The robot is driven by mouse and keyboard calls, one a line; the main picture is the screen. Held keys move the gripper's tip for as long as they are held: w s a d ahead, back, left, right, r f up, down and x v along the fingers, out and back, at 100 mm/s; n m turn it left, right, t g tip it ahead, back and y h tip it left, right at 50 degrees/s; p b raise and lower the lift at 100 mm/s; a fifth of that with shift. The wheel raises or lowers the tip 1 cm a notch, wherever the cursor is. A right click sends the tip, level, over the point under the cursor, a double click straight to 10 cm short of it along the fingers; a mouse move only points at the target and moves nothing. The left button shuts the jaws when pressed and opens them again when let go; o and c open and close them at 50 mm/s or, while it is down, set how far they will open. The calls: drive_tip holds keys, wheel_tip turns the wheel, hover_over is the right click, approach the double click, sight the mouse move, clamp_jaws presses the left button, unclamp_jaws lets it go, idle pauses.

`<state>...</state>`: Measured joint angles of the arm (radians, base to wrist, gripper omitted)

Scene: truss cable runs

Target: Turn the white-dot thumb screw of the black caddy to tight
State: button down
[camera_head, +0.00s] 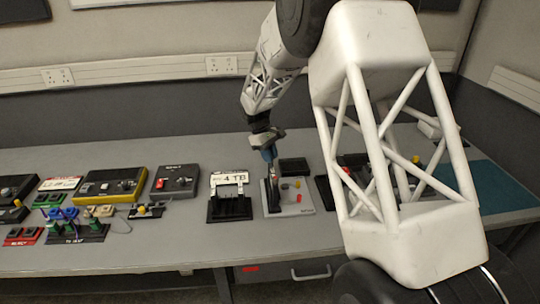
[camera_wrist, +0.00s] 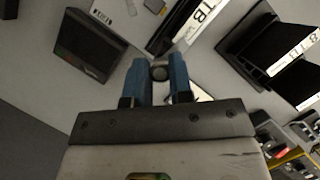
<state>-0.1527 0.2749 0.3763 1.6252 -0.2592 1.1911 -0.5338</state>
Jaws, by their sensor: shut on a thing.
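My gripper (camera_head: 268,156) has blue fingers and reaches down over a grey plate in the head view. In the wrist view the fingers (camera_wrist: 158,76) are shut on a small round grey thumb screw (camera_wrist: 160,72) between their tips. A black caddy (camera_wrist: 172,28) with a white lettered label lies just beyond the fingertips there. In the head view a dark upright caddy (camera_head: 273,186) stands on the grey plate just below the gripper. No white dot can be made out, and the fingers hide most of the screw.
A black stand with a "4 TB" label (camera_head: 230,180) is left of the gripper. The grey plate (camera_head: 298,208) carries red and yellow knobs. A black block (camera_wrist: 88,45) is at the left in the wrist view. Several control boxes fill the bench's left side; its front strip is clear.

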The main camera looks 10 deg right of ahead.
drive_tip(key=shift+n+t, duration=0.3)
drive_tip(key=shift+n, duration=0.5)
drive_tip(key=c, duration=1)
unclamp_jaws()
drive_tip(key=shift+r, duration=0.1)
drive_tip(key=v, duration=0.7)
drive_tip(key=shift+a+r, duration=0.25)
drive_tip(key=shift+a, duration=0.05)
